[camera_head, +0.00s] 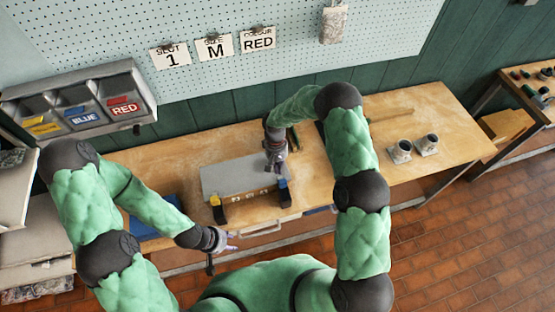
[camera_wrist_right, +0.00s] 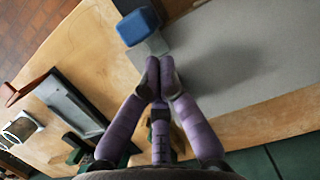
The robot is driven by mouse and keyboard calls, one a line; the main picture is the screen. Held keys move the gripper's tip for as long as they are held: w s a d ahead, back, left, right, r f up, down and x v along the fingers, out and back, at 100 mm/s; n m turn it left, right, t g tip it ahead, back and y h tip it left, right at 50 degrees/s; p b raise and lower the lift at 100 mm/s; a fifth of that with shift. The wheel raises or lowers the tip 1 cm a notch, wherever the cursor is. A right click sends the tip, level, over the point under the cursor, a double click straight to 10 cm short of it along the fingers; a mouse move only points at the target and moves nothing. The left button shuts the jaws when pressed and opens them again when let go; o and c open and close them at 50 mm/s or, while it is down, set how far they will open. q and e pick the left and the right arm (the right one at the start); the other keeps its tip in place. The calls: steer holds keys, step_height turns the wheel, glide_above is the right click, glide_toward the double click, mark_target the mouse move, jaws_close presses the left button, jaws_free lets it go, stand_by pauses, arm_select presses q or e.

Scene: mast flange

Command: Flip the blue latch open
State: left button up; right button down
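A grey box (camera_head: 235,176) with a flat lid sits on the wooden bench; its lid also fills the upper right of the right wrist view (camera_wrist_right: 245,60). The blue latch (camera_head: 284,190) is at the right end of its front edge. In the right wrist view the blue latch (camera_wrist_right: 138,27) shows as a blue block with a grey strip beside it. My right gripper (camera_head: 277,155) is over the lid's right end; its purple fingers (camera_wrist_right: 161,75) are together, empty, close to that strip. My left gripper (camera_head: 226,241) is in front of the bench, apart from the box, fingers too small to judge.
A yellow latch (camera_head: 216,205) is at the box's front left. Bins labelled yellow, blue and red (camera_head: 80,108) stand at the left. Two grey flanged parts (camera_head: 413,148) stand on the bench at right. A blue mat (camera_head: 150,222) lies left of the box.

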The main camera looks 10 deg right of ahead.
mark_target(281, 181)
steer(key=shift+x, duration=1.25)
steer(key=shift+s, duration=0.1)
steer(key=shift+s+d, duration=0.1)
steer(key=shift+s, duration=1.7)
steer(key=p+v, duration=0.3)
steer(key=v, duration=0.7)
